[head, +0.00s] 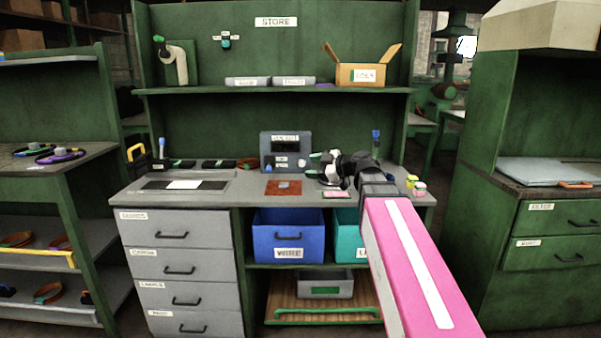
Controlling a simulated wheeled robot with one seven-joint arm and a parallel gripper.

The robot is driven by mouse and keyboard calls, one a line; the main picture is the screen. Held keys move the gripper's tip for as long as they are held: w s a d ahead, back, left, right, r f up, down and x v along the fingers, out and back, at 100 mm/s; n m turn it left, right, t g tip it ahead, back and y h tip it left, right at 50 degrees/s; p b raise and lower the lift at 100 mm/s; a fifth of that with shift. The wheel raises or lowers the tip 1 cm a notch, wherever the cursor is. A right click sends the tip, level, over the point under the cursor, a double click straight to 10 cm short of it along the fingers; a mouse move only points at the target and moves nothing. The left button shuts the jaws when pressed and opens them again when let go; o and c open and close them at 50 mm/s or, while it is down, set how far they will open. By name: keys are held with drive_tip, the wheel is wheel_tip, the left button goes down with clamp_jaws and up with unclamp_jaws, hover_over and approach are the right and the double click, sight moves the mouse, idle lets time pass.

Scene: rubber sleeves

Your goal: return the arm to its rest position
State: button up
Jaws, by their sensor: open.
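My arm, with a pink and white link, reaches in from the lower right of the head view. Its dark wrist extends over the right part of the grey workbench top (240,197). My gripper (322,170) is at the end of the wrist, above the bench near the grey device, pointing left. It is open. Its fingers are small and partly blurred against the dark things around it, and I see nothing held between them.
A grey boxy device (285,152) stands behind a brown mat (284,188). Small jars (419,188) stand close to my wrist at the right. A shelf (200,91) with an open carton (361,74) runs above. A blue bin (288,236) sits below. The bench's front middle is mostly clear.

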drive_tip(key=s+d+f+m+g+h, duration=0.1)
drive_tip(key=s+f+m+h, duration=0.15)
drive_tip(key=f, duration=0.45)
drive_tip(key=s+d+f+m+g+h, duration=0.15)
drive_tip(key=f+m, duration=0.25)
drive_tip(key=f, duration=0.4)
drive_tip(key=s+d+f+m+g+h, duration=0.1)
drive_tip(key=s+d+f+m+h, duration=0.15)
drive_tip(key=f, duration=0.45)
drive_tip(key=s+d+f+m+g+h, duration=0.1)
drive_tip(key=s+d+f+m+h, duration=0.3)
drive_tip(key=f, duration=0.5)
drive_tip(key=s+d+f+m+g+h, duration=0.2)
drive_tip(key=s+d+f+m+h, duration=0.1)
drive_tip(key=s+d+f+m, duration=0.2)
wheel_tip(320, 180, down, 4)
drive_tip(key=shift+s+d+f+m+h, duration=0.2)
drive_tip(key=shift+s+m+h, duration=0.15)
drive_tip(key=shift+s+m, duration=0.75)
drive_tip(key=shift+g, duration=0.25)
